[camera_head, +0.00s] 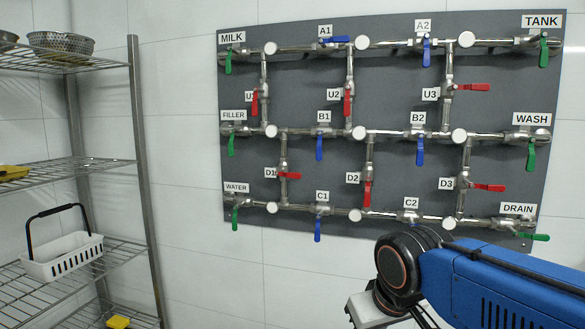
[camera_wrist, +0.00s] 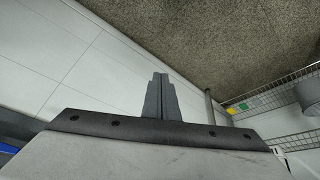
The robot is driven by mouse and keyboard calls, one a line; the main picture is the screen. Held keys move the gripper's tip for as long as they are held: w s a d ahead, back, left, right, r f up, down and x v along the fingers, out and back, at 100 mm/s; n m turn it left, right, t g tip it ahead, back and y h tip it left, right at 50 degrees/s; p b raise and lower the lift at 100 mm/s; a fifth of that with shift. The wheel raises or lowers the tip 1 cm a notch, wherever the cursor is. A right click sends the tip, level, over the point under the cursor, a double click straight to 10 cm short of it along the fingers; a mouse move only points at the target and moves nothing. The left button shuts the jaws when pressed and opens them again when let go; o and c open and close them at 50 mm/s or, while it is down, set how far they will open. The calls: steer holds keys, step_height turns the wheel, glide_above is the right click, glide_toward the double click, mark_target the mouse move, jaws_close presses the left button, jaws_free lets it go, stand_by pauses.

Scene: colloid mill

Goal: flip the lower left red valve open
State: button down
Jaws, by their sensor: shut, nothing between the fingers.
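The lower left red valve, labelled D1 (camera_head: 289,175), is on the left vertical pipe of the lower row in the head view. Its red handle lies level, pointing right across the pipe. My gripper (camera_wrist: 160,80) shows in the wrist view with its dark fingers together and nothing between them. The wrist view looks at the wall and floor, with no valve in it. In the head view my arm is at the lower right, below the panel and apart from D1; the fingertips do not show there.
Red valve D2 (camera_head: 368,193) has its handle along the pipe; red D3 (camera_head: 488,187) has its handle level. The dark panel (camera_head: 400,100) is on a tiled wall. A wire shelf (camera_head: 60,172) with a white basket (camera_head: 62,257) stands left.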

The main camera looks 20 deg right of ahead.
steer(key=w+a+r+m+t+h, duration=0.1)
steer(key=w+a+r+m+h, duration=0.1)
steer(key=w+r, duration=1.6)
steer(key=w+a+r+m+t+h, duration=0.1)
steer(key=w+a+r+m, duration=0.3)
steer(key=w+r, duration=1.3)
step_height(320, 180, up, 3)
steer(key=shift+w+a+h, duration=0.4)
steer(key=shift+a+h, duration=0.05)
steer(key=shift+h, duration=0.35)
glide_above(294, 176)
steer(key=s+a, duration=0.1)
step_height(294, 176, down, 10)
steer(key=shift+s+f, duration=0.15)
steer(key=shift+f, duration=0.4)
steer(key=shift+d+t, duration=0.1)
steer(key=shift+t, duration=0.2)
